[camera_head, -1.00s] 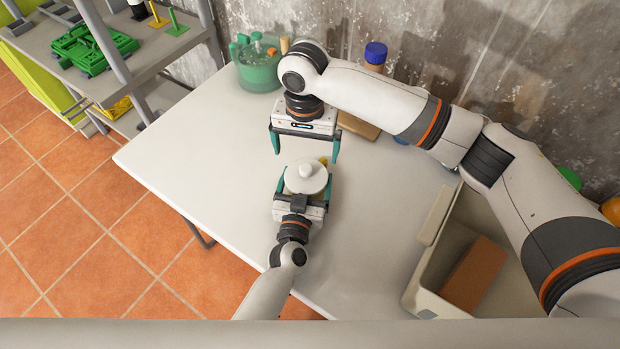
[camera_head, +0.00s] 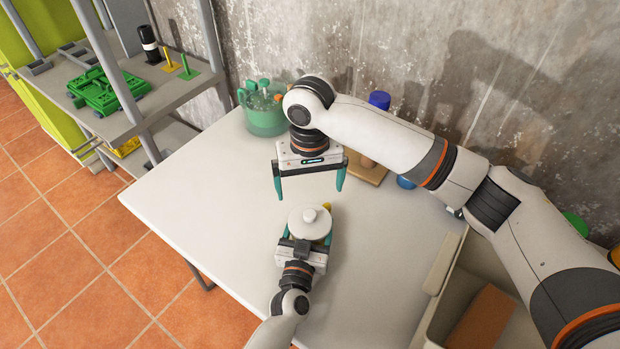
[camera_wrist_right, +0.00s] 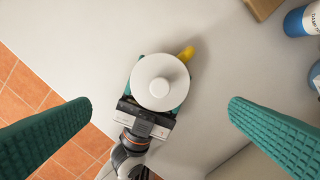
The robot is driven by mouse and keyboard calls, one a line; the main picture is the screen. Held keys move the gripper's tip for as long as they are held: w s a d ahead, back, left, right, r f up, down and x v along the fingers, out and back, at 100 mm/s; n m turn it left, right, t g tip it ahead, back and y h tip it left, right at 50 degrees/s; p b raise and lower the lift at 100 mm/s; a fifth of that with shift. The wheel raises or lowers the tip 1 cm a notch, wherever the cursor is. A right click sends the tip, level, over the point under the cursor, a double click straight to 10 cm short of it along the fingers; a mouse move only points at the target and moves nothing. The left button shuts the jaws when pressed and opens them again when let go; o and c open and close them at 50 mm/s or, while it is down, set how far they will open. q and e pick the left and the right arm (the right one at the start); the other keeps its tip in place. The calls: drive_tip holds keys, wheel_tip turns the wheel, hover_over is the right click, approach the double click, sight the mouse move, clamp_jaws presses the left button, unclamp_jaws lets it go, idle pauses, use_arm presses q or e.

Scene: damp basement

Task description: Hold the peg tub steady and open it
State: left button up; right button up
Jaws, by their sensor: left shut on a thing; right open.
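The peg tub (camera_head: 310,223) stands on the white table with its round white lid and centre knob on top. The lid (camera_wrist_right: 160,82) also shows from above in the right wrist view, and it hides most of the tub's body. My left gripper (camera_head: 306,238) is shut on the tub from the near side, a teal finger on each side of it. My right gripper (camera_head: 309,190) is open and empty, pointing down above and beyond the tub. In the right wrist view its teal fingers (camera_wrist_right: 160,120) are wide apart, with the lid between and below them.
A yellow thing (camera_wrist_right: 186,53) sticks out beside the tub. A green container (camera_head: 265,118) with tools stands at the back left, a blue-capped bottle (camera_head: 379,101) and wooden block (camera_head: 362,169) at the back. A beige bin (camera_head: 443,262) is at right. The table's left part is clear.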

sight(310, 213)
wheel_tip(310, 213, down, 10)
drive_tip(key=shift+f, duration=0.15)
drive_tip(key=shift+c, duration=0.6)
drive_tip(key=c, duration=0.7)
drive_tip(key=shift+c, duration=0.2)
drive_tip(key=shift+r, duration=0.25)
drive_tip(key=shift+r, duration=0.9)
drive_tip(key=shift+r, duration=0.1)
